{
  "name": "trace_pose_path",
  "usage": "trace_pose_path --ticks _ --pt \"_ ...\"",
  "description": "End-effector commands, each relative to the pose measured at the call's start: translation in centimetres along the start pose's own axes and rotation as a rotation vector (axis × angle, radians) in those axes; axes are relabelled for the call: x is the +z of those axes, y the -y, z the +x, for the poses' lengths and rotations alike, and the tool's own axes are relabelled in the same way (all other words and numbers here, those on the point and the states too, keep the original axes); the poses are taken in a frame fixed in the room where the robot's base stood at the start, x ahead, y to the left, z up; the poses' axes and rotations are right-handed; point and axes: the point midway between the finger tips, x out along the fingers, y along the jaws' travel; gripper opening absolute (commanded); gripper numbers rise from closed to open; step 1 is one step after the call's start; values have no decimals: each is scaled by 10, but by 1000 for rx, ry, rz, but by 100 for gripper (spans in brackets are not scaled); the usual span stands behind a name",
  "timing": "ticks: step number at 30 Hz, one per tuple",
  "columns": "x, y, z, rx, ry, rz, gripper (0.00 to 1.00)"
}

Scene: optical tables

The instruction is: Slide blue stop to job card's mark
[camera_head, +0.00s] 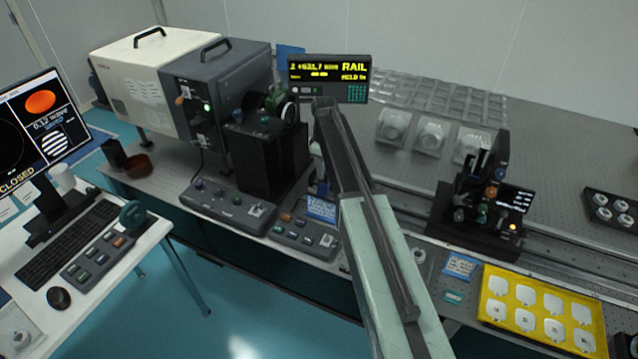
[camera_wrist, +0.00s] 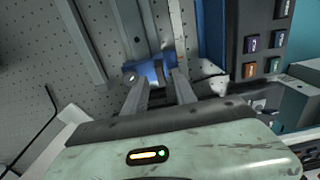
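The blue stop (camera_wrist: 140,73) sits across the grey rail (camera_wrist: 135,30) in the wrist view, with a small round knob at its left end. My gripper (camera_wrist: 160,80) is at the stop, its two fingers apart and a narrow part of the stop between the tips. I cannot tell whether either finger touches it. In the head view my arm hides the stop and the gripper. A blue card with small print (camera_head: 321,208) lies left of my arm, and another blue card (camera_head: 461,266) lies right of it; I cannot read a mark on either.
A display reading RAIL (camera_head: 329,78) stands behind my arm. A black optical mount (camera_head: 490,200) stands on the long rail at right. A yellow tray (camera_head: 540,312) is at the front right. Control boxes (camera_head: 228,203) line the left front edge. A pale scale strip (camera_wrist: 180,40) runs beside the rail.

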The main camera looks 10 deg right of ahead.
Motion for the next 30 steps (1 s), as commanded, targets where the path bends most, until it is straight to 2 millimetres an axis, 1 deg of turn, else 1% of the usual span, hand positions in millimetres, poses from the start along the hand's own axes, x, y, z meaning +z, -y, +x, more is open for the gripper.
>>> trace_pose_path --ticks 1,4,7,13,14,15,17,18,30 --pt "0 0 20 0 0 0 33" --pt "0 0 31 0 0 1 33" --pt "0 0 34 0 0 1 33" --pt "1 0 32 0 0 2 33" --pt "1 0 32 0 0 2 30" --pt "1 0 32 0 0 2 19" --pt "1 0 32 0 0 2 2" --pt "1 -1 32 0 0 2 0" --pt "1 -2 31 2 0 3 0"
